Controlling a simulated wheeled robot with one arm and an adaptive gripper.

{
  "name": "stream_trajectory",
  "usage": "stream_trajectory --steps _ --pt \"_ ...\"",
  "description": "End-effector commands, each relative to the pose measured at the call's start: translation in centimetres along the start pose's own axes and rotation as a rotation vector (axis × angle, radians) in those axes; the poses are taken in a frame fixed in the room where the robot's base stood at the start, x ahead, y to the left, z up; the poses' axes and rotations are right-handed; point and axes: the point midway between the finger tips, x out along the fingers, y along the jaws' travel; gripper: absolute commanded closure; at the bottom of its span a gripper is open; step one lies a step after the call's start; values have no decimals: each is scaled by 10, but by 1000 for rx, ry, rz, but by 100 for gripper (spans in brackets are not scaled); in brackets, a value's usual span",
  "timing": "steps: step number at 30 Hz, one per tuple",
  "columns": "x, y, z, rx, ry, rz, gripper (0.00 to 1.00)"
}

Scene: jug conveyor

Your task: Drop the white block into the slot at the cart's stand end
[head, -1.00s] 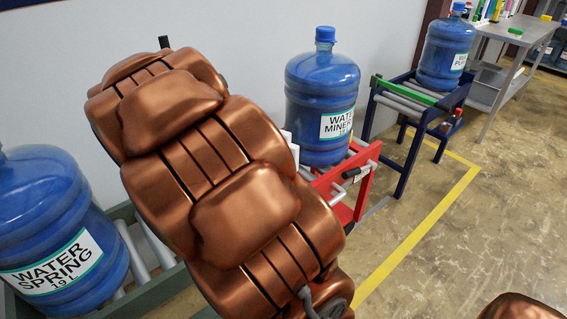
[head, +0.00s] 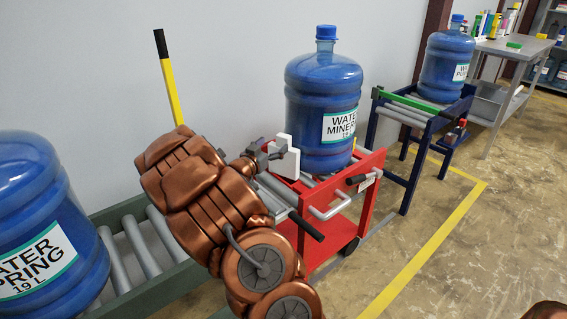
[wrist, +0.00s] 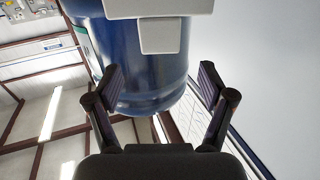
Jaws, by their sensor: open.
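The white block (head: 284,158) stands upright at the left end of the red cart (head: 369,187), beside the "Water Mineral" jug (head: 322,100). The slot itself cannot be made out, so I cannot tell how the block's lower part sits. My gripper (head: 264,157) is close to the block's left side in the head view. In the wrist view my gripper (wrist: 160,82) has its two fingers spread, with nothing between them. The block (wrist: 158,9) and its narrower tab (wrist: 165,36) show beyond the fingertips, apart from them, in front of the blue jug (wrist: 145,80).
A green-framed roller conveyor (head: 165,273) with a "Water Spring" jug (head: 45,225) is at left. A yellow pole with a black top (head: 167,75) rises behind my arm. A blue roller stand (head: 408,165) with another jug (head: 446,63) is at right.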

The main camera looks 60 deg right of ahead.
Motion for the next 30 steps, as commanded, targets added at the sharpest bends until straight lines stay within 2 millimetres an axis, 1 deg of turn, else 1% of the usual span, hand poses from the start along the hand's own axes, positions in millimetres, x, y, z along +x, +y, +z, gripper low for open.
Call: stream_trajectory --steps 7,14,25,30 --pt "18 1 0 -1 0 2 19" --pt "29 1 0 -2 -1 -1 19" --pt "63 1 0 0 0 0 19" --pt "73 -1 0 1 -1 -4 19"
